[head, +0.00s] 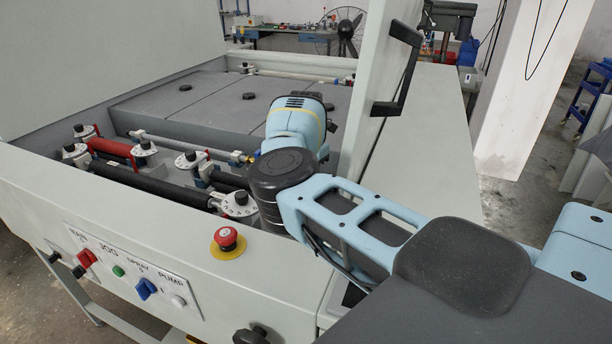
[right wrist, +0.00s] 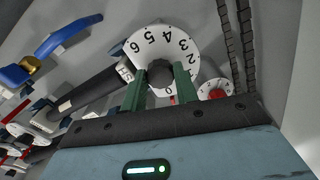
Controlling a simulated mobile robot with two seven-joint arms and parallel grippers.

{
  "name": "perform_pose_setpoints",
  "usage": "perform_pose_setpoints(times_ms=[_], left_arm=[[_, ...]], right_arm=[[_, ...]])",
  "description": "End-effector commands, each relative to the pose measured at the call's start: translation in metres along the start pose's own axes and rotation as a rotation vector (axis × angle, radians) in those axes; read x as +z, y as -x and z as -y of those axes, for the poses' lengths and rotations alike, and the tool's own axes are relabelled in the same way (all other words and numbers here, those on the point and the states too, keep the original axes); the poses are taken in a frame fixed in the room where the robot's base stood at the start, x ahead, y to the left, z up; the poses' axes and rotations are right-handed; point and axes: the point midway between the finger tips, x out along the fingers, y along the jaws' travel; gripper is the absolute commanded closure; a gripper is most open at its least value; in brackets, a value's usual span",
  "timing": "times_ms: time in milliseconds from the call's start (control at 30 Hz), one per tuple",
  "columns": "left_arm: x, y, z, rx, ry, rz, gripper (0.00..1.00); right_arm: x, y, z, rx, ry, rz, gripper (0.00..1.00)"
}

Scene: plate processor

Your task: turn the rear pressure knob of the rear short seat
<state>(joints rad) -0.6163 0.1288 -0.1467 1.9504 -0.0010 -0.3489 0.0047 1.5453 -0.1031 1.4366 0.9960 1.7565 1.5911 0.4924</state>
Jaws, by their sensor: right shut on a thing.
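In the right wrist view a white round dial (right wrist: 166,47) with black numbers faces the camera, with a dark knob (right wrist: 160,72) at its middle. My right gripper (right wrist: 160,84) has its two green fingers on either side of this knob and is shut on it. In the head view my right arm reaches in from the right over the machine, and its wrist hides the gripper and the held knob. My left gripper is in neither view.
Several other dials, such as the near one (head: 240,204), stand by the rollers in the head view. A second white dial (right wrist: 216,91) sits close right of my fingers. A red emergency button (head: 227,237) is on the front ledge. A raised panel with a black handle (head: 400,68) stands beside my arm.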

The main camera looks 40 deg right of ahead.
Motion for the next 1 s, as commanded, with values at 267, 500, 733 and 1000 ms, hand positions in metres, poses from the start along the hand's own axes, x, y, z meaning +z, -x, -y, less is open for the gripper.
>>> perform_pose_setpoints(times_ms=[267, 500, 733, 1000], left_arm=[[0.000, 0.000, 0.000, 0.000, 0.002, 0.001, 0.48], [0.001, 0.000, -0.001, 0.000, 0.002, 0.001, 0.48], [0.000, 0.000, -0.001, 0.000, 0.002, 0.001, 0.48], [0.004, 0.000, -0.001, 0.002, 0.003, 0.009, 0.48]], right_arm=[[-0.001, -0.001, 0.000, -0.001, 0.003, -0.002, 0.93], [0.000, -0.001, 0.000, -0.001, 0.002, -0.001, 0.52], [0.000, 0.000, 0.000, 0.000, 0.002, -0.001, 0.48], [0.000, 0.018, -0.001, 0.001, 0.002, 0.000, 0.48]])
